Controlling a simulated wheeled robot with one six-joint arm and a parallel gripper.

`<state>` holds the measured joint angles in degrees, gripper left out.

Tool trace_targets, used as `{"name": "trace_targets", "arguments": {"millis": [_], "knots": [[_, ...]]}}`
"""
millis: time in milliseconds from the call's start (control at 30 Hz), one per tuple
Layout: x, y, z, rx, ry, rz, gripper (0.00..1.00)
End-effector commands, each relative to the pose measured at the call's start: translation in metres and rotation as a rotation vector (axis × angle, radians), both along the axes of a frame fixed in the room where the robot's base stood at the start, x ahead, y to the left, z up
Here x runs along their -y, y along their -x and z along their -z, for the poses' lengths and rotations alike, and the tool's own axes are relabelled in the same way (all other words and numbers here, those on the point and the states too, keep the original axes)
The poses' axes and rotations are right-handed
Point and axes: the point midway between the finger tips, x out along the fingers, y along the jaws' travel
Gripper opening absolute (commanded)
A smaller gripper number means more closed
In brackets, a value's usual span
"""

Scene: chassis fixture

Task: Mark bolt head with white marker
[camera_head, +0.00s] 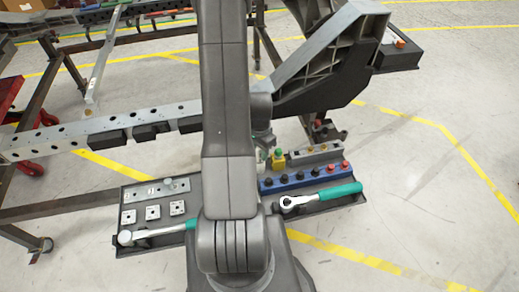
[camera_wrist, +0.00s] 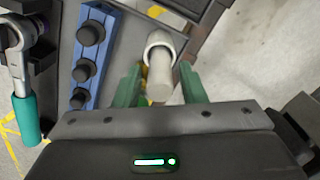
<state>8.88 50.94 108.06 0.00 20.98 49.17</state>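In the wrist view a pale, whitish cylinder (camera_wrist: 160,78), seemingly the marker, stands in or behind a white ring-shaped part (camera_wrist: 162,40). The green fingers of my gripper (camera_wrist: 160,85) are on either side of it, with a narrow gap showing, so the gripper looks open around it. In the head view my arm hides most of the gripper, and only part of it shows beside the arm (camera_head: 263,138). The grey chassis rail (camera_head: 75,138) crosses the left of the head view. I cannot make out a particular bolt head on it.
A black tray (camera_head: 122,225) holds metal plates and a ratchet (camera_head: 150,234). At right are a blue socket rail (camera_head: 300,178), a grey rail (camera_head: 318,153), a yellow block with a green top (camera_head: 278,160) and another ratchet (camera_head: 318,197). The black chassis bracket (camera_head: 325,75) rises behind them.

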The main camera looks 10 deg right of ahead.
Motion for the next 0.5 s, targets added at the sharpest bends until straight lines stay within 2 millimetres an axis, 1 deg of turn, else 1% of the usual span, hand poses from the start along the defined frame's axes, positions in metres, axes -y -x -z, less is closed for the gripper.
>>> {"name": "trace_targets", "arguments": {"millis": [100,133,267,300,500], "knots": [[0.0,0.0,-0.0008,0.0,0.0,0.0,0.37],[0.0,0.0,-0.0008,0.0,0.0,0.0,0.33],[0.0,0.0,-0.0008,0.0,0.0,0.0,0.08],[0.0,0.0,-0.0007,0.0,0.0,0.0,0.0],[-0.0001,-0.0001,-0.0039,0.0,0.0,0.0,0.0]]}}
